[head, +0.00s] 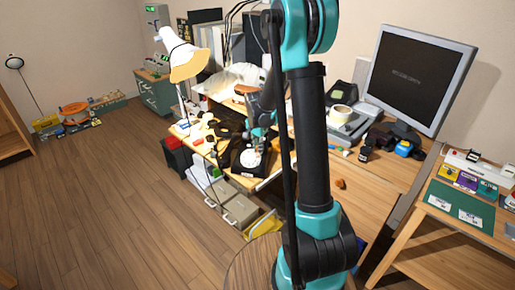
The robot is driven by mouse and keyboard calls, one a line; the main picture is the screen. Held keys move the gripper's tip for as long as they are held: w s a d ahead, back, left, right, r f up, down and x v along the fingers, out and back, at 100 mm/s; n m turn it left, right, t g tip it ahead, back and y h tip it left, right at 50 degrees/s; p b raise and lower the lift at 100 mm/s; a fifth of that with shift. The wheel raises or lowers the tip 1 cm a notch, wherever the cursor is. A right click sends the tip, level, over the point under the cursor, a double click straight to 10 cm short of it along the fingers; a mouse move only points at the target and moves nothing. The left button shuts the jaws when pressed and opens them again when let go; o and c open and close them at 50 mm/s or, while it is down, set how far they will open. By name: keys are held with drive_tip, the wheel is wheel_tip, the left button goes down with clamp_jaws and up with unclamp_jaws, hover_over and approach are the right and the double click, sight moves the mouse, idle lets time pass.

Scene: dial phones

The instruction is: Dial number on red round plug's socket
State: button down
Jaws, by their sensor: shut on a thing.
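A black dial phone (239,160) with a pale round dial (250,158) sits on the cluttered wooden desk left of my arm. My gripper (259,139) points down at the phone, just above or at its dial; I cannot tell if it touches. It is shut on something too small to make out. A small red item (198,142) lies near the desk's left edge; its shape is unclear. No red round plug or numbered socket can be made out from here.
A white lamp (186,57) stands at the desk's left. A monitor (418,75) and a tape roll (341,117) are on the right. Grey drawer boxes (240,209) stand below the desk. A side table with a green mat (458,205) is at far right. The left floor is open.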

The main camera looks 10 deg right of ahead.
drive_tip(key=shift+s+a+f, duration=0.1)
drive_tip(key=shift+s+f, duration=0.15)
drive_tip(key=shift+s, duration=0.3)
drive_tip(key=shift+s+a+f, duration=0.25)
drive_tip(key=shift+s+a, duration=0.05)
drive_tip(key=shift+s, duration=0.1)
drive_tip(key=shift+s+a+r, duration=0.1)
drive_tip(key=shift+s+r, duration=0.1)
drive_tip(key=shift+r, duration=0.25)
drive_tip(key=shift+s+a+r, duration=0.1)
drive_tip(key=shift+s+r, duration=0.05)
drive_tip(key=shift+r, duration=0.25)
wheel_tip(320, 180, up, 6)
drive_tip(key=s+a, duration=0.1)
drive_tip(key=s, duration=0.1)
drive_tip(key=shift+s+r, duration=0.2)
drive_tip(key=shift+s, duration=0.1)
idle(0.4)
idle(1.3)
